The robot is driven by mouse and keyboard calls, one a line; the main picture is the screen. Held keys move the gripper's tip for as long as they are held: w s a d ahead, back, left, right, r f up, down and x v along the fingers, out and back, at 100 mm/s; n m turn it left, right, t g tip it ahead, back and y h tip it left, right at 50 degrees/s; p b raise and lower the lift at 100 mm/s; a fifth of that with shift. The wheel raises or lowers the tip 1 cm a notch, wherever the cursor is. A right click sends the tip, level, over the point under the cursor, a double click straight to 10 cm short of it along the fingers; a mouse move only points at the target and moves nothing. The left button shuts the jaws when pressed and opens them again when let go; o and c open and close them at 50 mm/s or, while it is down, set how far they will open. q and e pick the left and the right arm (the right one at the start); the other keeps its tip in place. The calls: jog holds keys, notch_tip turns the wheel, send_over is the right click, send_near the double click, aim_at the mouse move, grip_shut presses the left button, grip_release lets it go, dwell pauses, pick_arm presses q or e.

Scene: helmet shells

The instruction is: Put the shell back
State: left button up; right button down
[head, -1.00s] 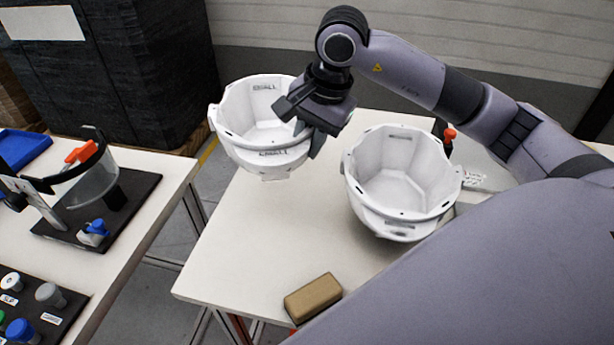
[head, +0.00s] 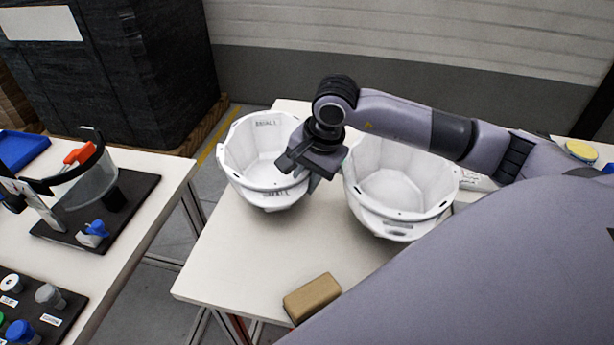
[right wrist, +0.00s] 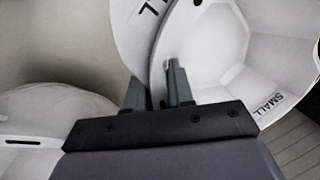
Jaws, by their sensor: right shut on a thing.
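A white helmet shell (head: 258,150) marked SMALL is at the back left of the white table, its open side up. My right gripper (head: 312,178) is shut on the right side of its rim. In the right wrist view the fingers (right wrist: 158,88) pinch the wall of this shell (right wrist: 215,55). Whether its bottom touches the table I cannot tell. A second white shell (head: 395,185), or a nested stack, stands open side up just to the right, partly behind my arm. My left gripper is not in view.
A tan block (head: 312,298) lies at the front edge of the white table (head: 225,245). The table between block and shells is clear. On the left table stand a black board with a clear visor (head: 95,185) and several small knobs. A yellow round thing (head: 582,151) is at far right.

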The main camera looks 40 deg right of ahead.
jog(key=c, duration=1)
grip_release()
jog(key=v, duration=1.2)
jog(key=shift+r, duration=0.1)
jog(key=shift+s, duration=0.1)
